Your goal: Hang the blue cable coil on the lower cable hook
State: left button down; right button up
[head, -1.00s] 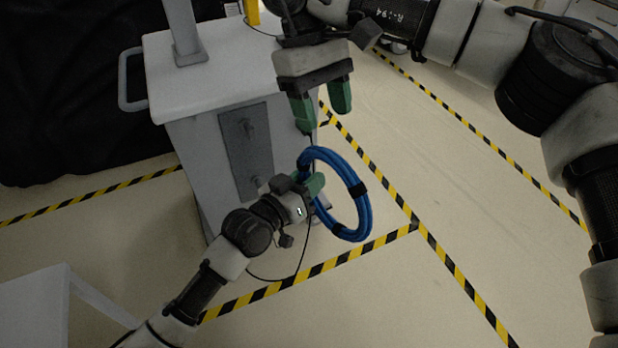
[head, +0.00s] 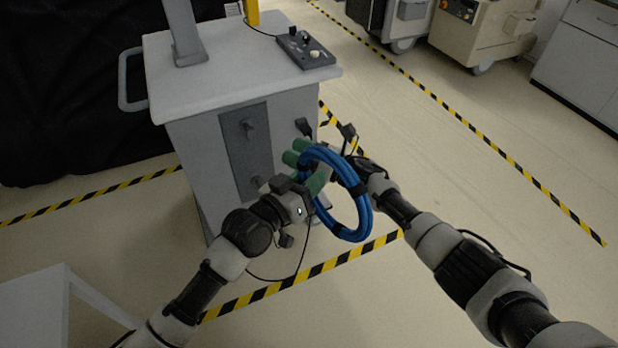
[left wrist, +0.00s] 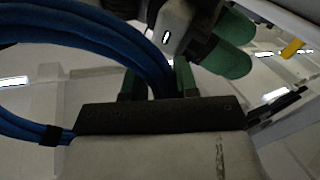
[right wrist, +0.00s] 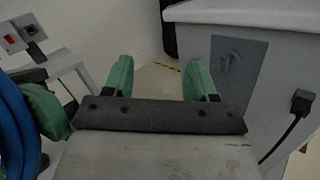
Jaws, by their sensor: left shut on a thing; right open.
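The blue cable coil (head: 351,215) has black ties and hangs from my left gripper (head: 308,184), which is shut on its near-left side. The coil also fills the upper left of the left wrist view (left wrist: 75,27). The dark hook panel (head: 236,150) is on the cart's side. It carries an upper hook (head: 247,128) and a lower hook (head: 256,182), the latter just left of my left gripper and partly hard to see. My right gripper (head: 295,152) is open and empty behind the coil, its fingers pointing toward the cart; they also show in the right wrist view (right wrist: 158,80).
The grey cart (head: 200,90) has a control box (head: 305,50) on top and a black plug (head: 303,127) with a cord on its side. A white table (head: 35,305) stands at lower left. Open floor with striped tape lies to the right.

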jog(key=s+d+f+m+t+h, duration=0.2)
jog(key=d+f+m+h, duration=0.15)
jog(key=f+m, duration=0.4)
jog(key=s+d+f+m+t+h, duration=0.2)
jog(key=s+d+f+m+h, duration=0.15)
jog(key=f+m, duration=0.45)
jog(key=s+d+f+m+t+h, duration=0.2)
jog(key=d+f+m+h, duration=0.15)
jog(key=f+m, duration=0.45)
jog(key=s+d+f+m+g+h, duration=0.2)
jog(key=s+d+f+m, duration=0.2)
jog(key=s+f, duration=0.35)
jog(key=s+d+f+m+g+h, duration=0.1)
jog(key=s+d+f+m+h, duration=0.2)
jog(key=s+d+f+m, duration=0.35)
jog(key=s+d+f+m+g+h, duration=0.1)
jog(key=s+d+f+m+g, duration=0.1)
jog(key=s, duration=0.9)
jog(key=s+d+f+m+g+h, duration=0.1)
jog(key=s+d+f+m+g, duration=0.2)
jog(key=s, duration=0.8)
jog(key=s+d+f+m+g+h, duration=0.1)
jog(key=s+d+f+m+g, duration=0.1)
jog(key=s+f+m, duration=0.3)
jog(key=s+f+g, duration=0.1)
jog(key=s+f, duration=0.2)
jog(key=s, duration=0.3)
jog(key=shift+s+d+m, duration=0.2)
jog(key=shift+s+m, duration=0.1)
